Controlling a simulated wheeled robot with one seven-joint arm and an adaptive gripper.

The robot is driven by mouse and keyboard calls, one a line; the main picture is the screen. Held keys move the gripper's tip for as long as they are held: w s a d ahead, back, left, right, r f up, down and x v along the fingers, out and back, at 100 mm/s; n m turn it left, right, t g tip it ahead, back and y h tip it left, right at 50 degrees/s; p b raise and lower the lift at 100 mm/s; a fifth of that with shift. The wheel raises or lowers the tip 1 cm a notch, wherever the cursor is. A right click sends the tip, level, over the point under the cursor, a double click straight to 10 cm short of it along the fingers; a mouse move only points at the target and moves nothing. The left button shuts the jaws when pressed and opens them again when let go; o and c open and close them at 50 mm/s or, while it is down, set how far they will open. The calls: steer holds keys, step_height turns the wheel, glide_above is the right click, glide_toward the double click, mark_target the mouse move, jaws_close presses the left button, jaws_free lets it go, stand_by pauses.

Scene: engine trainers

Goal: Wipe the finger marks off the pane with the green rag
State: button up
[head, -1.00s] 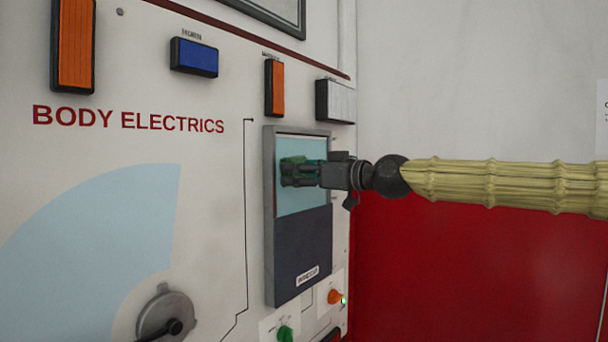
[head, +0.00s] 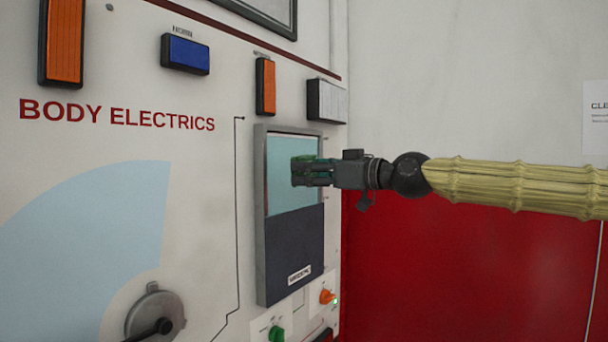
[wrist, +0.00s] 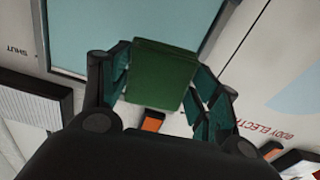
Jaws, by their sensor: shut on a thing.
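The pane (head: 283,178) is a pale blue window in a grey frame on the panel, with a dark blue lower part marked with a small label. It also shows in the wrist view (wrist: 130,22). My gripper (head: 303,170) is in front of the pane's upper right part, coming from the right. It is shut on the green rag (wrist: 162,72), which shows as a flat green block between the fingers. In the head view the rag is small and dark. I cannot tell whether it touches the glass. No finger marks can be made out on the pane.
The white panel holds orange lamps (head: 265,86), a blue block (head: 185,54) and a pale ribbed block (head: 327,101) above right of the pane. Green (head: 276,333) and orange (head: 327,296) knobs sit below.

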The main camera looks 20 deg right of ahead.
steer(key=shift+s+d, duration=0.15)
steer(key=shift+s, duration=0.1)
steer(key=shift+b+v, duration=0.55)
steer(key=shift+v, duration=0.85)
